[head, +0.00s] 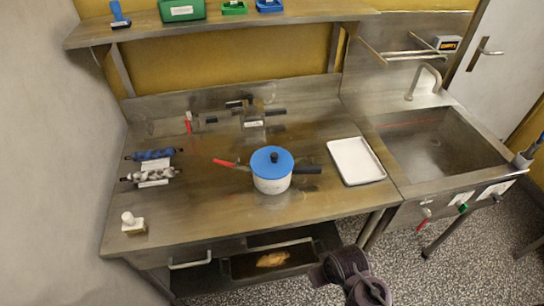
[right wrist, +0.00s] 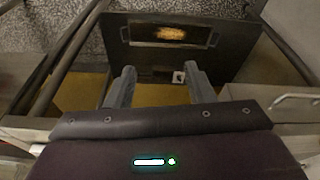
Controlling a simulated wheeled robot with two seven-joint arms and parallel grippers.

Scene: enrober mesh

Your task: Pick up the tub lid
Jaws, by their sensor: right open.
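The tub lid (head: 272,160) is a round blue disc with a black knob. It sits on the white tub (head: 271,184), which stands upright near the middle of the steel worktop. A dark handle shows at the tub's right, and a red-handled tool (head: 226,163) reaches its left side. My right arm shows at the bottom of the head view, in front of the worktop and well apart from the lid. In the right wrist view my right gripper (right wrist: 159,74) has its two fingers spread with nothing between them. My left gripper is not in view.
A white tray (head: 355,161) lies right of the tub, with the sink (head: 435,145) beyond. Blue and grey rollers (head: 150,155) lie at the left. A small white-knobbed object (head: 131,222) stands front left. Below the worktop is an open drawer (head: 290,262) holding something orange-brown.

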